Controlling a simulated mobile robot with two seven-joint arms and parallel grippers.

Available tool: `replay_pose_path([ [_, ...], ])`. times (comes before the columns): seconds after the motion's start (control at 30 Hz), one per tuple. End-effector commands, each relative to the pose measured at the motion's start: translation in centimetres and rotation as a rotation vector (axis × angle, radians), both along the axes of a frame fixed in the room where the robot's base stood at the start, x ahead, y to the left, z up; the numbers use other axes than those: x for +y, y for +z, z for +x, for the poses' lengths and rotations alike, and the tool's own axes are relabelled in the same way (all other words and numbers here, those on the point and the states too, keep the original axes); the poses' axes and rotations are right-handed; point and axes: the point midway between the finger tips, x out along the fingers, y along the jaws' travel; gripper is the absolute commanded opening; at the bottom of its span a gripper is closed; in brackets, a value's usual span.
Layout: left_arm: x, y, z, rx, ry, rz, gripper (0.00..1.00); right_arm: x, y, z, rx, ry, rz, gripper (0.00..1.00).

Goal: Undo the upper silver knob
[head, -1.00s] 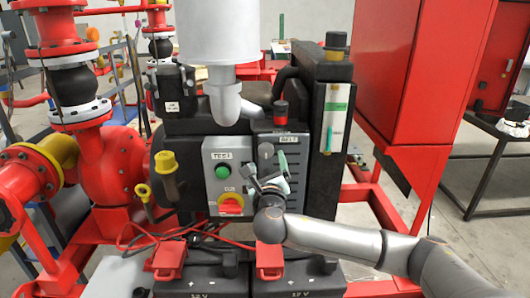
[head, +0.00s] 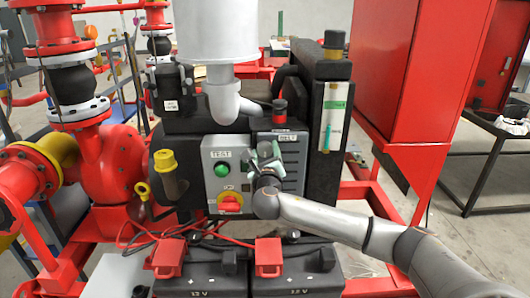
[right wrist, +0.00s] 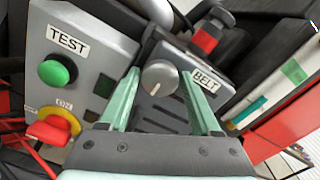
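The silver knob (right wrist: 160,77) is a round, pale grey knob with a pointer mark, on the black slatted belt guard (right wrist: 165,110) beside the BELT label. In the right wrist view my right gripper (right wrist: 160,73) is open, with one pale green finger on each side of the knob. Gaps show between the fingers and the knob; I cannot tell whether the tips reach past it. In the head view the right gripper (head: 266,153) is in front of the guard and hides the knob. No second silver knob shows. My left gripper is not in view.
Left of the guard is a grey panel (head: 225,155) with a green TEST button (head: 222,170) and a red-yellow switch (head: 230,202). A red-capped part (right wrist: 207,38) stands just above the knob. Batteries (head: 205,270) with red terminal covers lie below. A white cylinder (head: 217,30) hangs above.

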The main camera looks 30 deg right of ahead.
Motion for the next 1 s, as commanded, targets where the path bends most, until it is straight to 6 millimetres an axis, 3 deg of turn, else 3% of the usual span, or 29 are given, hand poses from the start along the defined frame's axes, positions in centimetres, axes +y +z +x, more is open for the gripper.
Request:
replay_pose_path([
  [0.07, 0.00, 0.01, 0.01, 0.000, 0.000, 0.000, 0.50, -0.01, 0.00, -0.02, 0.000, 0.000, 0.000, 0.54],
  [0.53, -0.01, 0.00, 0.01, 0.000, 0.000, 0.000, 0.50, 0.00, -0.03, -0.02, 0.000, 0.000, 0.000, 0.01],
  [1.0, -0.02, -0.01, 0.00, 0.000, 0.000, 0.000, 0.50, -0.03, -0.07, -0.02, -0.059, -0.002, 0.099, 0.00],
])
